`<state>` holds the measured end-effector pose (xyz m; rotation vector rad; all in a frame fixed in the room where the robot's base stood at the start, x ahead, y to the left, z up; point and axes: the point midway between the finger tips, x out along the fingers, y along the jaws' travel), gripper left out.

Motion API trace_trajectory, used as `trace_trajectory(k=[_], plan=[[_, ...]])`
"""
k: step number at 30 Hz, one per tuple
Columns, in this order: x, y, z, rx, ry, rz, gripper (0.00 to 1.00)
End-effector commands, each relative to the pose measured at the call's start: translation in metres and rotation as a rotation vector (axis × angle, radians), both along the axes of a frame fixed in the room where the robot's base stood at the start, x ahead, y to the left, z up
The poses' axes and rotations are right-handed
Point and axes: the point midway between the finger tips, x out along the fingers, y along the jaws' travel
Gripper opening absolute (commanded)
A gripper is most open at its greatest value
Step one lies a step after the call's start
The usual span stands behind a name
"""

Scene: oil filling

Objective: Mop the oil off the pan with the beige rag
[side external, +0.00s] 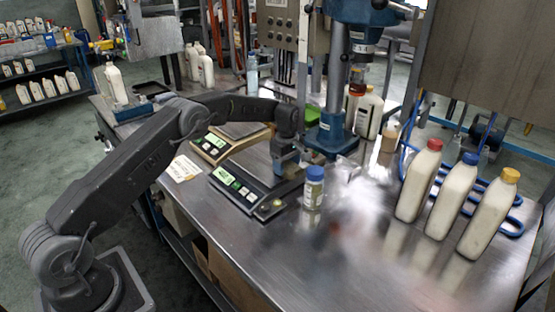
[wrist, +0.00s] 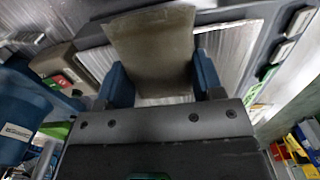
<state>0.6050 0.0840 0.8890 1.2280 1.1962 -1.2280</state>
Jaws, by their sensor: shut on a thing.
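My gripper (side external: 287,165) is low over the pan of the front dark scale (side external: 237,188). In the wrist view its two blue fingers (wrist: 160,72) are shut on the beige rag (wrist: 152,40), a flat cloth that stands out past the fingertips. The silver pan (wrist: 236,48) shows behind the rag on both sides. I cannot tell whether the rag touches it. Much of the pan is hidden by the rag and fingers, and I cannot make out oil on it. In the side view the rag cannot be told apart from my gripper.
A jar with a blue lid (side external: 314,190) stands close right of the scale. A second scale (side external: 212,147) sits behind, and a drill-press column (side external: 338,95) rises at the back. Three white bottles (side external: 452,200) stand right. The front steel bench (side external: 300,265) is clear.

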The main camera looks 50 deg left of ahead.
Motion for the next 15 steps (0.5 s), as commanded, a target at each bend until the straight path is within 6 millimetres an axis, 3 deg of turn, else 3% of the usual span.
trace_trajectory(k=[3,7,15], plan=[[-0.001,-0.013,-0.001,-0.001,0.004,-0.002,0.42],[-0.001,-0.016,-0.001,-0.001,0.003,0.000,0.42],[-0.014,0.018,-0.001,-0.001,0.003,0.004,0.42]])
